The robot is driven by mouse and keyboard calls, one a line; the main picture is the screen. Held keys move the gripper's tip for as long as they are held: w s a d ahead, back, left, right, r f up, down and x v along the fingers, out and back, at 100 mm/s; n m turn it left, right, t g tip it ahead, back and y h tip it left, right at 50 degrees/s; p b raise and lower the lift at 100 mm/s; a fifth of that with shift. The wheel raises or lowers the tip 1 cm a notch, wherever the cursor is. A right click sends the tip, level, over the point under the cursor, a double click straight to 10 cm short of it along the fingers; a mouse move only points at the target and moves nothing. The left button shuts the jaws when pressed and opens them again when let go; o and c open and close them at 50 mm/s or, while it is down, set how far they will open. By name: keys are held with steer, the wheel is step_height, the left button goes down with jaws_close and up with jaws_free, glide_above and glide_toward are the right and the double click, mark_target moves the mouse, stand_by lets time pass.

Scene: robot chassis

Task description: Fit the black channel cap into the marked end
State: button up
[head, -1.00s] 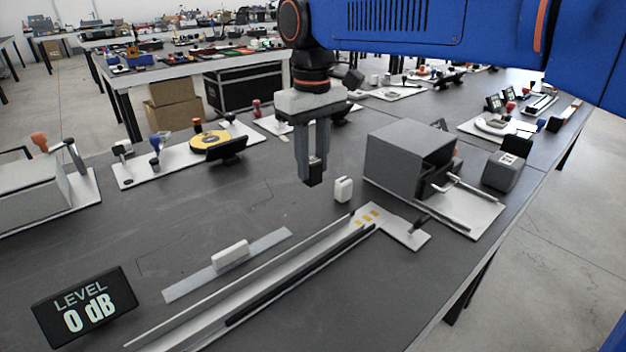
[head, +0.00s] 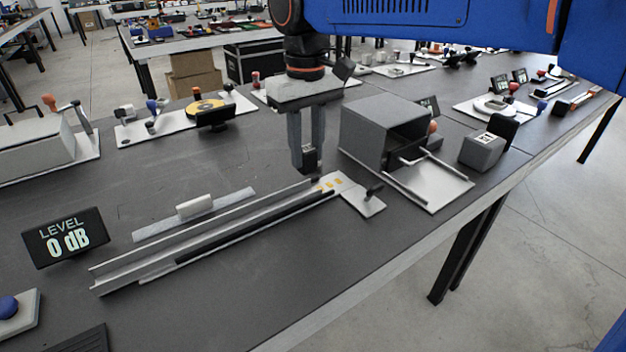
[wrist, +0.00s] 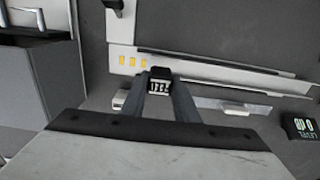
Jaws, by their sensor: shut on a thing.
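My gripper (head: 308,168) points down and is shut on the black channel cap (head: 309,155). The cap also shows between the fingertips in the wrist view (wrist: 160,78), with pale markings on its face. The long metal channel (head: 205,235) lies on the bench, with yellow marks (head: 331,184) at its right end. In the wrist view the yellow marks (wrist: 133,61) are just beyond and left of the cap. The cap appears above and just behind the marked end; I cannot tell the exact gap. A white block (wrist: 119,98) is partly hidden by the left finger.
A grey open-fronted box (head: 385,135) stands right of my gripper. A small lever (head: 374,192) stands on the plate by the marked end. A flat strip with a pale handle (head: 195,206) lies behind the channel. A LEVEL display (head: 66,238) reads 0 dB.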

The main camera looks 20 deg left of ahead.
mark_target(307, 174)
steer(key=shift+f, duration=3)
steer(key=shift+f, duration=0.1)
steer(key=o, duration=1)
step_height(307, 174, up, 12)
steer(key=shift+r, duration=0.1)
